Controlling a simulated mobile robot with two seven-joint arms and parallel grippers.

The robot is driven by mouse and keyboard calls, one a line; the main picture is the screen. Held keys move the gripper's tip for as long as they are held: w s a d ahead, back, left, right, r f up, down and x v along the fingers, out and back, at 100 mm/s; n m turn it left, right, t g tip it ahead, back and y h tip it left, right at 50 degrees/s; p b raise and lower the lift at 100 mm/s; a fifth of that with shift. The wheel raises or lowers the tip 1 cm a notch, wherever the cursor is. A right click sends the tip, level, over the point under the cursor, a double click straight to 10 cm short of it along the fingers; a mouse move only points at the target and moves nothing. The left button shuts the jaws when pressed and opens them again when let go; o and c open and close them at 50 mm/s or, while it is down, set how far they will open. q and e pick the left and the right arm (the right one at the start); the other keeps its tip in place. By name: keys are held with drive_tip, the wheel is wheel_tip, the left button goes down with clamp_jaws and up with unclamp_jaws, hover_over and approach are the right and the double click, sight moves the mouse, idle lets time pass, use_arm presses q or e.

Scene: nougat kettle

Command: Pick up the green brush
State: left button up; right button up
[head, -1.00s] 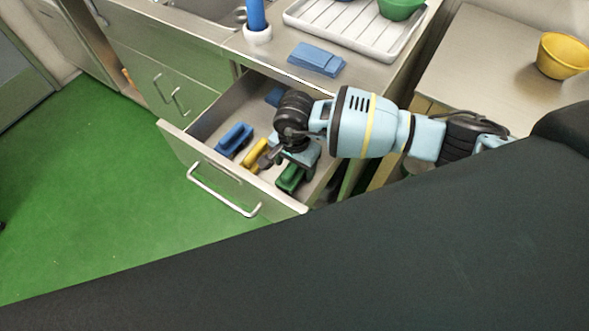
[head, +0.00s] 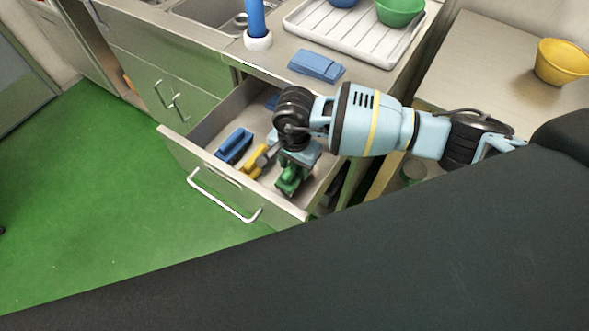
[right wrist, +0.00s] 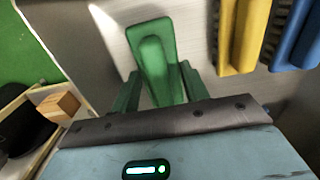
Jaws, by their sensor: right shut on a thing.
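The green brush (head: 288,181) is at the right end of the open drawer in the head view. My right gripper (head: 294,168) reaches down into the drawer from above and is shut on the brush. In the right wrist view the green brush (right wrist: 156,62) sticks out between the green-looking fingers of my right gripper (right wrist: 158,88). Whether the brush still touches the drawer floor is hard to tell. My left gripper is not in view.
The drawer (head: 190,150) also holds a yellow brush (head: 254,164) and a blue brush (head: 234,145), left of the green one. The drawer's front and side walls surround my gripper. On the counter above lie a blue block-like item (head: 316,66) and a white drying tray (head: 375,55).

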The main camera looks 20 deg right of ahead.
wheel_tip(320, 180, up, 8)
drive_tip(key=shift+f, duration=0.25)
